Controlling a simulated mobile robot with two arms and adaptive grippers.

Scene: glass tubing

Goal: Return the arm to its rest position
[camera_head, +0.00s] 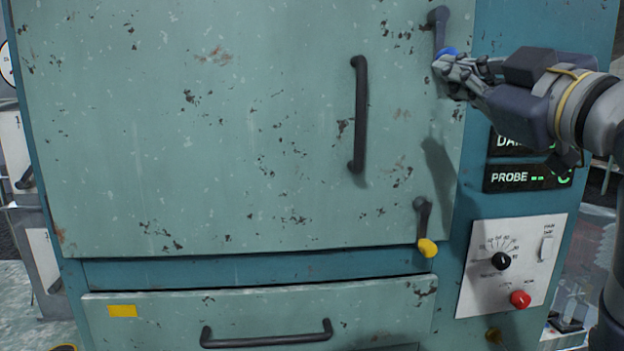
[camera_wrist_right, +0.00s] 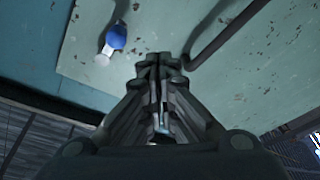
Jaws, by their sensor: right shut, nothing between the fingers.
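My right gripper (camera_head: 446,72) comes in from the right in the head view, beside the upper right edge of the big teal door (camera_head: 270,120). Its fingers are shut with nothing between them. They overlap a latch with a blue knob (camera_head: 447,53) there. In the right wrist view the shut fingers (camera_wrist_right: 160,70) point at the door, and the blue knob (camera_wrist_right: 116,38) is apart from them, to their left. A dark lever (camera_head: 438,22) carries the blue knob. My left gripper is not in view.
The door has a dark vertical handle (camera_head: 360,115). A lower latch has a yellow knob (camera_head: 428,248). A drawer with a dark handle (camera_head: 267,334) is below. A white control panel (camera_head: 511,264) with a red button (camera_head: 520,299) and displays (camera_head: 527,177) stand at the right, near my arm.

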